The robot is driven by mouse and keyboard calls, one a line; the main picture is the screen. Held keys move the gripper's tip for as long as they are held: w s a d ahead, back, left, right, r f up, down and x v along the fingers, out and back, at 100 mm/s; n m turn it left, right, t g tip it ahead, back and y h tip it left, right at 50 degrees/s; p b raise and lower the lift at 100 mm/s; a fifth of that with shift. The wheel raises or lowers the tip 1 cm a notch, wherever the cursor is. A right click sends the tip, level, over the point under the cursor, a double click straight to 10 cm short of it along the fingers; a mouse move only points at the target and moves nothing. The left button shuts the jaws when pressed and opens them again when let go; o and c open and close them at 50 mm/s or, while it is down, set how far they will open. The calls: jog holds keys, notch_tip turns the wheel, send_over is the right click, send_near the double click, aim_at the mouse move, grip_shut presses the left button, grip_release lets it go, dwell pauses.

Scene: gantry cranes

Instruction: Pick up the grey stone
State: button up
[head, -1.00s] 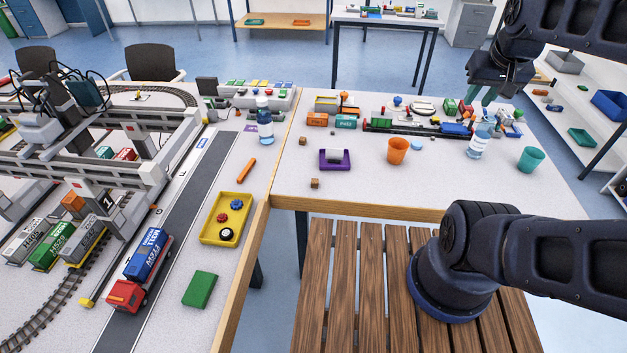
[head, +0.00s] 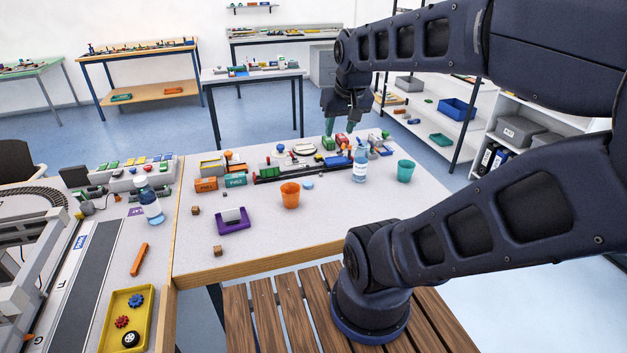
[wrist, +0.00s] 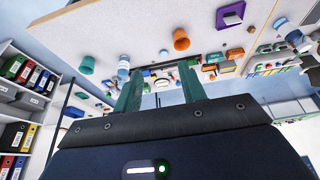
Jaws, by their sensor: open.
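The grey stone (head: 232,215) looks like the pale grey block lying in a small purple tray (head: 234,228) on the white table, left of the orange cup (head: 290,195). In the wrist view the stone (wrist: 233,14) and tray show at the top right. My gripper (head: 340,125) is open and empty, raised at the far right part of the table, well apart from the stone. Its green fingers (wrist: 160,80) stand apart in the wrist view with nothing between them.
A clear bottle (head: 360,162) and a teal cup (head: 405,171) stand right of the orange cup. Toy train pieces line the table's back. Two small brown cubes, one of them (head: 217,251) near the front edge, lie near the tray. The table's front right is bare.

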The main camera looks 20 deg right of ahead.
jog(key=w+d+f+g, duration=0.1)
jog(key=w+d, duration=0.1)
jog(key=w, duration=1.3)
jog(key=m+g, duration=0.1)
jog(key=g, duration=0.2)
send_over(321, 174)
notch_tip(321, 174, down, 32)
jog(key=r, duration=0.1)
jog(key=f, duration=0.6)
jog(key=shift+w+d+f, duration=0.15)
jog(key=shift+d+f, duration=0.05)
jog(key=shift+a+f, duration=0.2)
jog(key=shift+f, duration=2.45)
grip_shut()
